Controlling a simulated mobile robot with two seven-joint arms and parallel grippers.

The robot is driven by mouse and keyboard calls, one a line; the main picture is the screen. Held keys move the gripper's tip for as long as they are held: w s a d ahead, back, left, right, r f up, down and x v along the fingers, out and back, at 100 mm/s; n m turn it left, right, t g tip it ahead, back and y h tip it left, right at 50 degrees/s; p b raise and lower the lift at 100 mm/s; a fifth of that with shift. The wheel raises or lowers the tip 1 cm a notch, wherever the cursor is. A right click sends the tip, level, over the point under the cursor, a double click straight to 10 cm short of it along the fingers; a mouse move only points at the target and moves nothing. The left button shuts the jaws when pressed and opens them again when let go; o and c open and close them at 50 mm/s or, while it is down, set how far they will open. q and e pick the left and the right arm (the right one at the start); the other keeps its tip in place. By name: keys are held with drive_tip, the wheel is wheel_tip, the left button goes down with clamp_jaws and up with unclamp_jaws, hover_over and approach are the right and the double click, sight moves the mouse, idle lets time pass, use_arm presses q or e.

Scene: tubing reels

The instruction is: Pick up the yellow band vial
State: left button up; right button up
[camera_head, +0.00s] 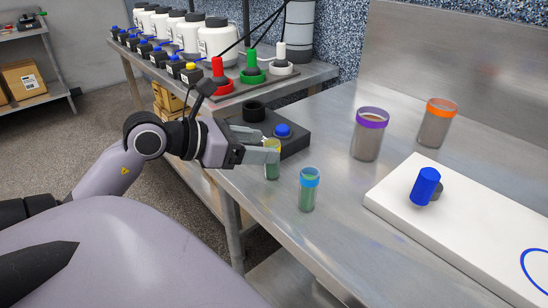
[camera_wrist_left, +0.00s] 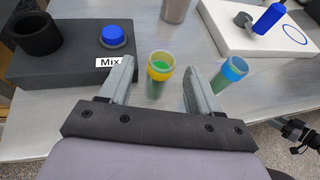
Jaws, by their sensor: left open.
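The yellow band vial (camera_head: 272,171), with green contents, stands upright on the metal table in the head view.
A black mixer block (camera_head: 295,146) with a blue button and a "Mix" label stands right behind the gripper. Purple band (camera_head: 370,138) and orange band (camera_head: 436,124) containers stand farther back. A white board (camera_head: 475,222) with a blue cylinder (camera_head: 425,186) lies at right.

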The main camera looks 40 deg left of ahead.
use_arm(q)
drive_tip(key=shift+p+x, duration=0.6)
drive_tip(key=shift+x, duration=2.15)
drive_tip(key=shift+r, duration=0.1)
drive_tip(key=c, duration=1)
drive_tip(key=shift+r, duration=0.1)
drive_tip(key=shift+c, duration=0.2)
